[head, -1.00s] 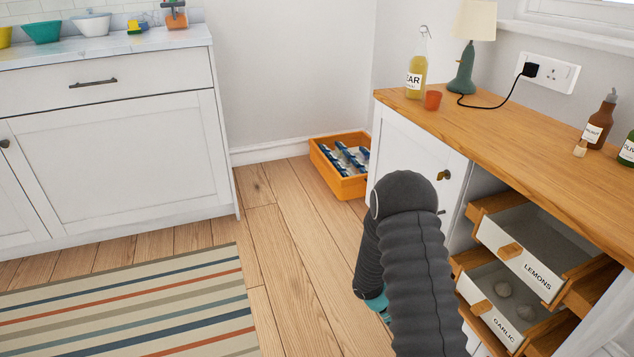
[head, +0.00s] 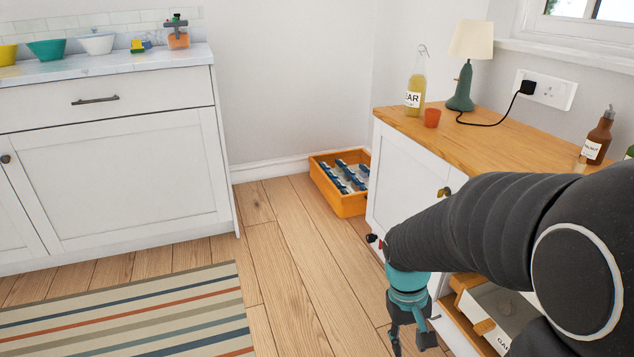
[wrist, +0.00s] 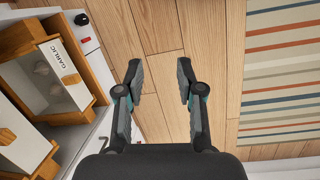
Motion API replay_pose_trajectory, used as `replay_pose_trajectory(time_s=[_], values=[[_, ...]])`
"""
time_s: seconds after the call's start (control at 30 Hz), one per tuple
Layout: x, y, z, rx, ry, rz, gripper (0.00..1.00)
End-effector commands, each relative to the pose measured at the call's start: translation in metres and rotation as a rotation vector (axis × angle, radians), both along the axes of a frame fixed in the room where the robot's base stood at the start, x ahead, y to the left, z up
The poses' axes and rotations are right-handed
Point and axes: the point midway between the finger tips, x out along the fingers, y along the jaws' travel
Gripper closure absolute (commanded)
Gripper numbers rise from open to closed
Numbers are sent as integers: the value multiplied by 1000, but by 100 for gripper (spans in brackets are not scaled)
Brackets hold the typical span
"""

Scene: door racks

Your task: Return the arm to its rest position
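My arm (head: 470,225), in a dark ribbed sleeve, reaches in from the right of the head view and bends down at its teal wrist. My gripper (head: 408,345) hangs below it, pointing down beside the white cabinet front. In the wrist view my gripper (wrist: 160,75) has its two dark fingers apart, with only bare wooden floor between them. It holds nothing and touches nothing that I can see.
The open garlic drawer (wrist: 60,70) is left of the gripper in the wrist view. The wooden worktop (head: 470,130) bears a lamp and bottles. An orange crate (head: 345,200) stands on the floor. The striped rug (head: 130,310) and floor at left are clear.

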Motion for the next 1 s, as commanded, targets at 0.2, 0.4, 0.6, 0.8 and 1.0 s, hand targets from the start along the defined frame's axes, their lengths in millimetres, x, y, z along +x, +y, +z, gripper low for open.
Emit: replay_pose_trajectory(time_s=[0.2,0.4,0.6,0.8,1.0], values=[[-21,14,41,74,-165,-52,63],[-43,22,74,127,-302,-90,63],[-64,24,105,152,-446,-100,63],[-77,22,136,159,-583,-95,63],[-83,21,151,161,-647,-94,63]])
